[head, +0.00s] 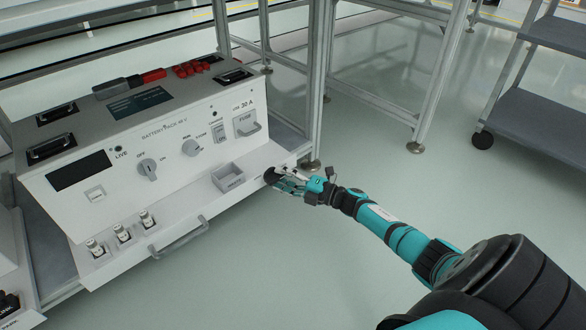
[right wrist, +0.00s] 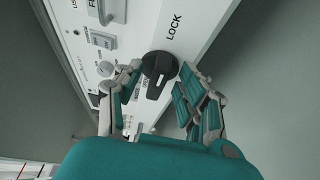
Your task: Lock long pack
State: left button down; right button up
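The long battery pack (head: 140,160) is a white case with a sloped front panel in the head view. At its right end is a black lock knob (right wrist: 160,68), with the word LOCK (right wrist: 174,27) printed beside it in the right wrist view. The knob's pointer faces away from that word. My right gripper (head: 284,180) is at the knob. In the right wrist view its fingers (right wrist: 161,80) are open, one on each side of the knob; whether they touch it I cannot tell. My left gripper is not in view.
Metal frame legs (head: 325,80) stand behind. A grey cart (head: 535,110) is at right. The floor between is clear.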

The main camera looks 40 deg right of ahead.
jog(key=v, duration=1.1)
jog(key=shift+s+d, duration=0.2)
jog(key=shift+s, duration=0.1)
jog(key=shift+s, duration=0.1)
